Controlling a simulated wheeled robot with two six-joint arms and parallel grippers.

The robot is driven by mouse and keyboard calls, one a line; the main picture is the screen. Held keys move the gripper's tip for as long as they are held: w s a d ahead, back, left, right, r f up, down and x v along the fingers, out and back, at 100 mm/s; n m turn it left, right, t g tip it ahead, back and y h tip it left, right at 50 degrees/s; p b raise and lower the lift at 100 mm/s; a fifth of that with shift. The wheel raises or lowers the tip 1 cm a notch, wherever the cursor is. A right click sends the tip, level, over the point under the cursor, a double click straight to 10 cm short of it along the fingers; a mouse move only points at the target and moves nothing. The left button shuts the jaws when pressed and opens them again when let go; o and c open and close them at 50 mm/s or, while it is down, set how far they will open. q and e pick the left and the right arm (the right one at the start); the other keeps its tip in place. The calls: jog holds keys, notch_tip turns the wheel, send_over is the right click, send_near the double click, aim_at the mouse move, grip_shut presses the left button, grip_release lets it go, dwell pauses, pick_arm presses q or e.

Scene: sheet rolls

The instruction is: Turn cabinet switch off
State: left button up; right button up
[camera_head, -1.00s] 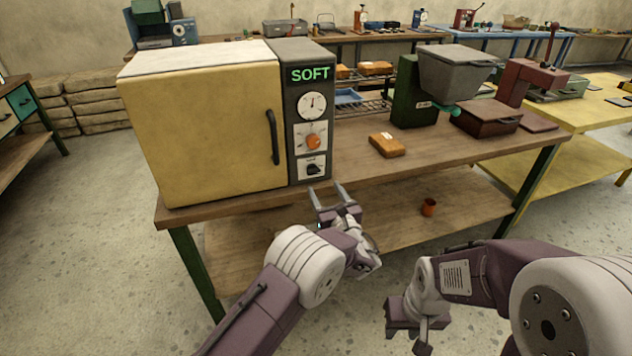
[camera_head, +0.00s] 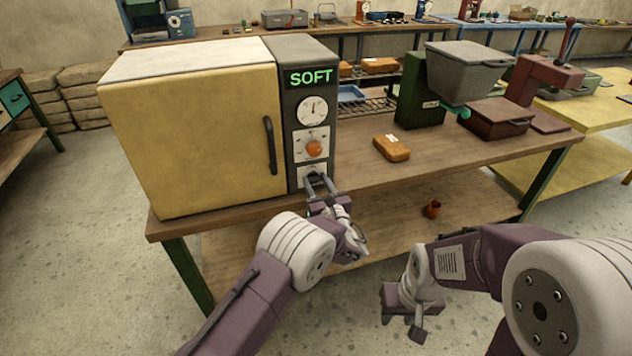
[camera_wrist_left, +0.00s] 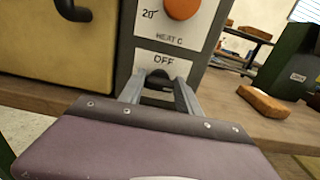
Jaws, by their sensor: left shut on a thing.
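The yellow cabinet (camera_head: 195,135) stands on the wooden bench with a dark control panel (camera_head: 291,110) on its right side. The panel has a green "SOFT" display, a round dial, an orange knob (camera_head: 314,148) and a low switch plate. In the left wrist view the plate reads "OFF" (camera_wrist_left: 163,61) above the dark switch (camera_wrist_left: 159,75). My left gripper (camera_head: 319,181) is at the plate with its fingers around the switch, shut on it; the fingers hide most of the switch. My right gripper (camera_head: 403,314) hangs low in front of the bench, away from the cabinet; its finger gap is unclear.
An orange-brown block (camera_head: 391,148) lies on the bench right of the panel. A green machine with a grey hopper (camera_head: 467,68) and a dark red box (camera_head: 497,118) stand further right.

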pick_arm(q)
grip_shut()
jog(key=shift+f+n+b, duration=0.25)
jog(key=shift+n+b, duration=0.05)
jog(key=shift+b, duration=0.3)
jog(key=n+b, duration=0.2)
jog(key=b, duration=0.2)
jog(key=n+b, duration=0.3)
jog(key=b, duration=0.1)
jog(key=n+b, duration=0.2)
jog(key=b, duration=0.2)
jog(key=shift+a+f, duration=0.2)
jog(key=shift+f, duration=0.15)
jog(key=n+b, duration=0.4)
jog(key=b, duration=0.3)
jog(key=n+b, duration=0.4)
jog(key=b, duration=0.2)
jog(key=shift+r+n+b, duration=0.2)
jog(key=shift+n+b, duration=0.1)
jog(key=shift+b, duration=0.05)
jog(key=shift+r+n+b, duration=0.2)
jog(key=shift+n+b, duration=0.4)
jog(key=shift+b, duration=0.15)
jog(key=shift+r, duration=0.1)
